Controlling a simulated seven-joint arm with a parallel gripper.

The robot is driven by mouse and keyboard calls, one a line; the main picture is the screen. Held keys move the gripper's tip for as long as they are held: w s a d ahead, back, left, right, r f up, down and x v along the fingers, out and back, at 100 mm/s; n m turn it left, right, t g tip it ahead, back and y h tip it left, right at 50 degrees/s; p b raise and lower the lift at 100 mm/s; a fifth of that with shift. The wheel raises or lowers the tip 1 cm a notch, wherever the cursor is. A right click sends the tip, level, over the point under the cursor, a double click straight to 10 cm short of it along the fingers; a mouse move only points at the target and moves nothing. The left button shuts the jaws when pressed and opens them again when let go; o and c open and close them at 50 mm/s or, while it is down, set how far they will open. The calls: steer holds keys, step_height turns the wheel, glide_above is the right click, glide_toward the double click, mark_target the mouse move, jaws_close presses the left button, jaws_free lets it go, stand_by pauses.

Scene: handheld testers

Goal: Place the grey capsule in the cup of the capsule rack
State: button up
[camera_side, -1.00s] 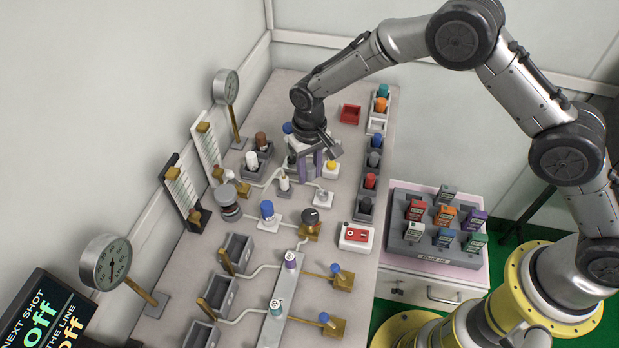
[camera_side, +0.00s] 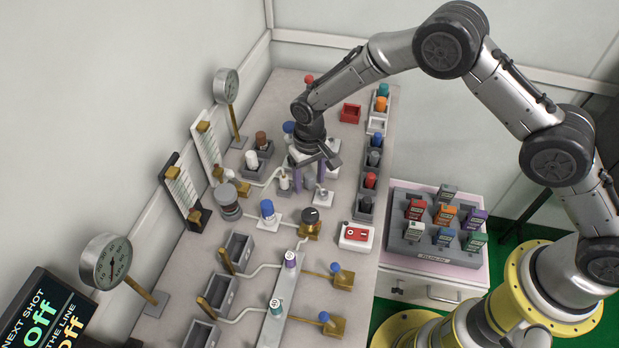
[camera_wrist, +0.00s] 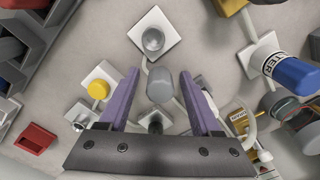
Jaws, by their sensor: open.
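My gripper (camera_wrist: 158,92) is open in the wrist view, with a purple finger on each side of a grey capsule (camera_wrist: 160,85). Gaps show between the capsule and both fingers. In the side view, my gripper (camera_side: 308,178) is low over the far middle of the bench and hides the capsule. A round silver cup (camera_wrist: 153,40) on a white plate lies just beyond the capsule in the wrist view; its plate also shows in the side view (camera_side: 321,198). I cannot tell for sure which holder is the capsule rack.
A row of dark bins (camera_side: 366,206) with coloured capsules lines the bench's right edge. A yellow button (camera_wrist: 97,88) is beside the left finger.

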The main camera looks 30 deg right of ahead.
mark_target(310, 175)
step_height(310, 175, up, 12)
steer(key=shift+r, duration=0.15)
stand_by(0.4)
